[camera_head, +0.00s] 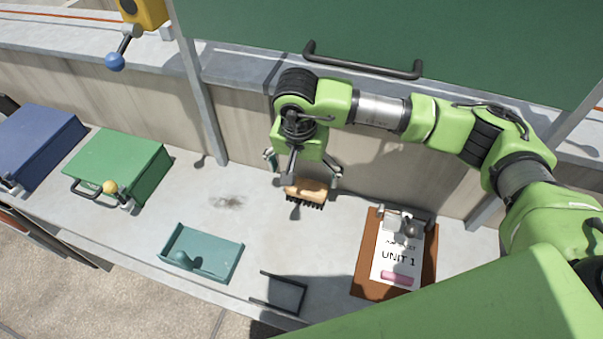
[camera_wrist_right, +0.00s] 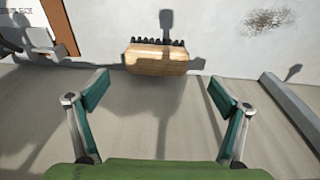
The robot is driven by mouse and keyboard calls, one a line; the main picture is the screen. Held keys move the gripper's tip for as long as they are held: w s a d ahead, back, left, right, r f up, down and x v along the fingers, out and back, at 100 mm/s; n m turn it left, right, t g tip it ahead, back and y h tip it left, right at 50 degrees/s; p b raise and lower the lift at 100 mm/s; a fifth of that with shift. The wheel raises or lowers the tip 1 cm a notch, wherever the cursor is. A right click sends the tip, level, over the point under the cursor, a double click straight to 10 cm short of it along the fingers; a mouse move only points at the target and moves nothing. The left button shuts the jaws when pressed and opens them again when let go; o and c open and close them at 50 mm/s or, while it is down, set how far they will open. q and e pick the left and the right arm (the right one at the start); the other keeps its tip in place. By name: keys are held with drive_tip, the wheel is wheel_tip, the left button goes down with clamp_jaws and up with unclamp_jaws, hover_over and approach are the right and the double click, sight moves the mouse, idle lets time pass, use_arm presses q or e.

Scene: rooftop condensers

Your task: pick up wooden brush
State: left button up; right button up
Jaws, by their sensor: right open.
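The wooden brush (camera_head: 306,191) has a tan wooden block with dark bristles. In the head view it sits on the grey ledge near the back wall, just below my right gripper (camera_head: 303,168). In the right wrist view the brush (camera_wrist_right: 157,58) lies ahead of the open fingertips of my right gripper (camera_wrist_right: 152,90), roughly centred between them. The fingers are spread wide and do not touch the brush. A dark round-ended shape shows just beyond the bristles. My left gripper is not in view.
A clipboard (camera_head: 366,277) marked UNIT 1 lies to the right. A teal tray (camera_head: 221,249) and a dark-framed tray (camera_head: 278,293) are near the front edge. Green (camera_head: 120,158) and blue (camera_head: 37,140) boxes stand at the left. A green panel (camera_head: 400,40) with a black handle overhangs the back.

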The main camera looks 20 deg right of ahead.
sight(307, 187)
drive_tip(key=shift+s+d+f+p, duration=0.15)
drive_tip(key=shift+f+p, duration=0.25)
drive_tip(key=shift+f, duration=0.25)
drive_tip(key=shift+d+f+p, duration=0.1)
drive_tip(key=shift+f+p, duration=0.25)
drive_tip(key=shift+f, duration=0.25)
drive_tip(key=f, duration=0.1)
drive_tip(key=f+p, duration=0.1)
drive_tip(key=f, duration=0.2)
drive_tip(key=shift+w+d+f, duration=0.15)
drive_tip(key=shift+w+d, duration=0.15)
drive_tip(key=shift+w, duration=0.05)
drive_tip(key=shift+f, duration=0.1)
drive_tip(key=c, duration=1.2)
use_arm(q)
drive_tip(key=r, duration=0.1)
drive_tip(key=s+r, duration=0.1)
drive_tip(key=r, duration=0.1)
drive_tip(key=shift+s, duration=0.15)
